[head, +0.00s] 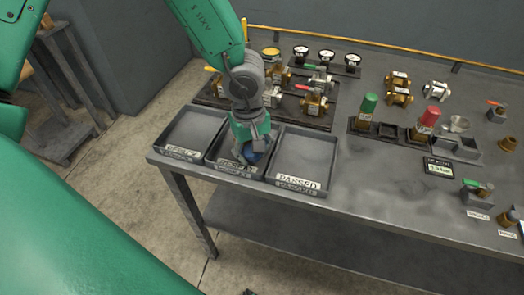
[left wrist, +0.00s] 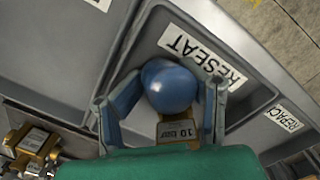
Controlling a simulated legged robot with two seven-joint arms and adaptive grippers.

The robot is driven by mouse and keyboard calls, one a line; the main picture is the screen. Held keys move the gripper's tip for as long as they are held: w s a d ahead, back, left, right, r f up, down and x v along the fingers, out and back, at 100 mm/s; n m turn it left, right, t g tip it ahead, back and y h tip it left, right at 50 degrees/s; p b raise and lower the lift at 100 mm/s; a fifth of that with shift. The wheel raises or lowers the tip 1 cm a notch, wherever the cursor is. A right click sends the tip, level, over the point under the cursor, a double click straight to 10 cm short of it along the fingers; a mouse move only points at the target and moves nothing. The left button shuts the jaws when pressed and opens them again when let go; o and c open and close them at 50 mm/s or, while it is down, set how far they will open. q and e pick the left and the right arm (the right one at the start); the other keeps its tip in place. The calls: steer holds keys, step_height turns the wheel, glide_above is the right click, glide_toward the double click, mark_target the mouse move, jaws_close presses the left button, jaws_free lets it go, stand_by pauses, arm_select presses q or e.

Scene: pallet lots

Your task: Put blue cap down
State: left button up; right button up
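The blue cap (head: 254,157) is on a brass valve body in the middle tray (head: 233,168), mostly hidden by my left gripper in the head view. In the left wrist view the rounded blue cap (left wrist: 169,88) shows between the fingers, with the brass body and its "10 bar" label (left wrist: 178,130) nearer the palm. The tray's label (left wrist: 200,57) reads RESEAT. My left gripper (head: 249,148) reaches down into this tray. Its fingers (left wrist: 170,98) are spread around the cap, with a gap visible at the right finger. My right gripper is not in view.
An empty tray (head: 190,130) stands to the left and an empty PASSED tray (head: 305,158) to the right. Behind is a rack with brass valves (head: 315,104) and gauges (head: 326,56). Green-capped (head: 367,106) and red-capped (head: 428,119) pieces stand further right.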

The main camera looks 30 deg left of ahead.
mark_target(249, 144)
arm_select(q)
steer(key=shift+s+a+f, duration=0.3)
steer(key=shift+s+a, duration=0.15)
steer(key=shift+w+d+r, duration=0.2)
steer(key=shift+r, duration=0.3)
steer(key=r+p, duration=0.1)
steer(key=r, duration=0.3)
steer(key=r+p, duration=0.1)
steer(key=r, duration=0.2)
steer(key=r+p, duration=0.1)
steer(key=r, duration=0.3)
steer(key=shift+w+a+r, duration=0.2)
steer(key=shift+a+r, duration=0.1)
steer(key=shift+d+r, duration=0.1)
steer(key=shift+r, duration=0.35)
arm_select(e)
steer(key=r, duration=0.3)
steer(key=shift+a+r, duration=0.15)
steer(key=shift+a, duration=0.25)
